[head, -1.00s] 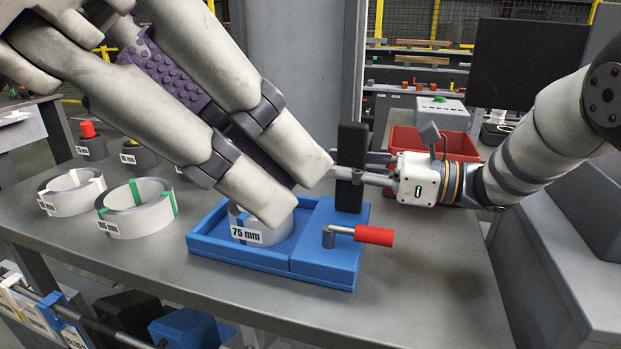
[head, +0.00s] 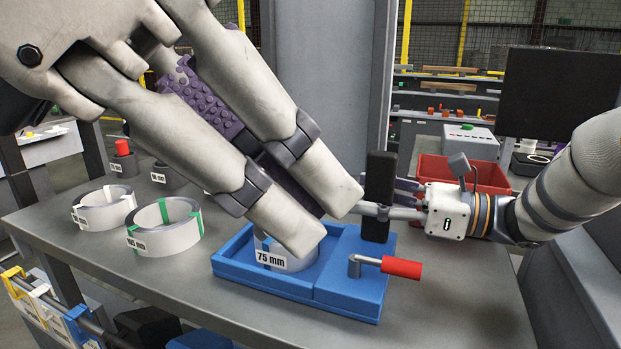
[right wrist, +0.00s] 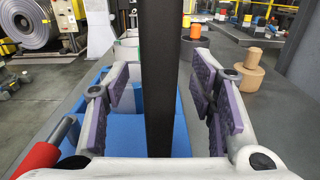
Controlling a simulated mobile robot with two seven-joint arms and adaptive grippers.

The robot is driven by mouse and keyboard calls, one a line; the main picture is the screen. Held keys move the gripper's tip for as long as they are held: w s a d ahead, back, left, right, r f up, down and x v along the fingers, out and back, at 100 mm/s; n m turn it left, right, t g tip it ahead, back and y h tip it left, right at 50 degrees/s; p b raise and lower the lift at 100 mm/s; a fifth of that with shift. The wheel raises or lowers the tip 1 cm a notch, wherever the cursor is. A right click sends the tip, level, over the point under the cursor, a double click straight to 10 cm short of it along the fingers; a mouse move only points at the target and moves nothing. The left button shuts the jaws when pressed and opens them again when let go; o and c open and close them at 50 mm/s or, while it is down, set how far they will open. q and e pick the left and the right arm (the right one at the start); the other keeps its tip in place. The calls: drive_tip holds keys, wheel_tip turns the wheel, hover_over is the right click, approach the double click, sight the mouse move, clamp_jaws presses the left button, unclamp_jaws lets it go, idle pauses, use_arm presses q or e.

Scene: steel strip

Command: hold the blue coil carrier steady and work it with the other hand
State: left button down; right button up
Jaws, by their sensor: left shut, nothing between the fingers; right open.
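The blue coil carrier (head: 350,290) sits on the grey bench. It bears a grey coil (head: 288,264) labelled 75 mm, a black upright plate (head: 379,195) and a crank with a red handle (head: 401,268). My left gripper (head: 326,222) is shut with nothing held. Its fingers hang in front of the coil and hide its top; contact cannot be told. My right gripper (head: 388,205) is open at the black plate. In the right wrist view the black plate (right wrist: 160,90) stands between its purple pads, with gaps on both sides.
White coils (head: 165,228) with green tape or pale bands stand at the left of the bench (head: 150,285). Small dark coils (head: 122,165) stand behind them. A red bin (head: 480,175) is behind my right gripper. The bench's front right is clear.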

drive_tip(key=o, duration=0.6)
drive_tip(key=shift+c, duration=0.2)
